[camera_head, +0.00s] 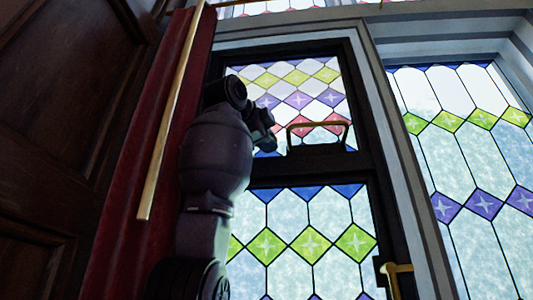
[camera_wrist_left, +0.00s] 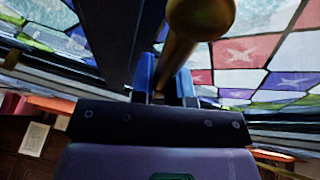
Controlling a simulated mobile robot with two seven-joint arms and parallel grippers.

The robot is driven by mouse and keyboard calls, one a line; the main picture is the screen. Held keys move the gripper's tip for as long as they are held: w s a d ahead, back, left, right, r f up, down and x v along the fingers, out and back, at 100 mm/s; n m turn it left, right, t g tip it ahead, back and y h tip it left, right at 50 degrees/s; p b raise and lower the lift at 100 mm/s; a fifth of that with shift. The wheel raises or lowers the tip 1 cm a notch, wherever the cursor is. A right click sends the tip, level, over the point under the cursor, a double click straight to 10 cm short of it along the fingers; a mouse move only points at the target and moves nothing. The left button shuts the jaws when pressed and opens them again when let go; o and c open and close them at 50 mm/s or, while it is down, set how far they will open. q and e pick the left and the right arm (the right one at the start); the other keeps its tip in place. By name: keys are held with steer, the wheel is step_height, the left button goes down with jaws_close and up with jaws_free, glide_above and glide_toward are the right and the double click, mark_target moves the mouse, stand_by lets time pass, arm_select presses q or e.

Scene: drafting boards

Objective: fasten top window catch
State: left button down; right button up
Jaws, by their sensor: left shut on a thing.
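The top window catch (camera_head: 318,124) is a brass loop handle on the dark bar below the upper stained-glass pane. My left gripper (camera_head: 272,132) is beside the catch's left end, partly hidden by its own wrist. In the left wrist view the blue fingers (camera_wrist_left: 168,88) are shut on a brass bar (camera_wrist_left: 185,45), which appears to be part of the catch. The bar's rounded end is close to the camera. The upper window (camera_head: 298,98) looks flush or nearly flush with its frame; I cannot tell exactly. My right gripper is not in view.
A dark red curtain (camera_head: 130,170) and a brass rod (camera_head: 170,120) stand left of my left arm, close to it. A second brass handle (camera_head: 397,270) is on the lower window's right edge. Another stained-glass window (camera_head: 470,170) is at the right.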

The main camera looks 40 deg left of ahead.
arm_select(q)
steer(key=shift+f, duration=0.15)
stand_by(0.3)
steer(key=c, duration=1.1)
jaws_free()
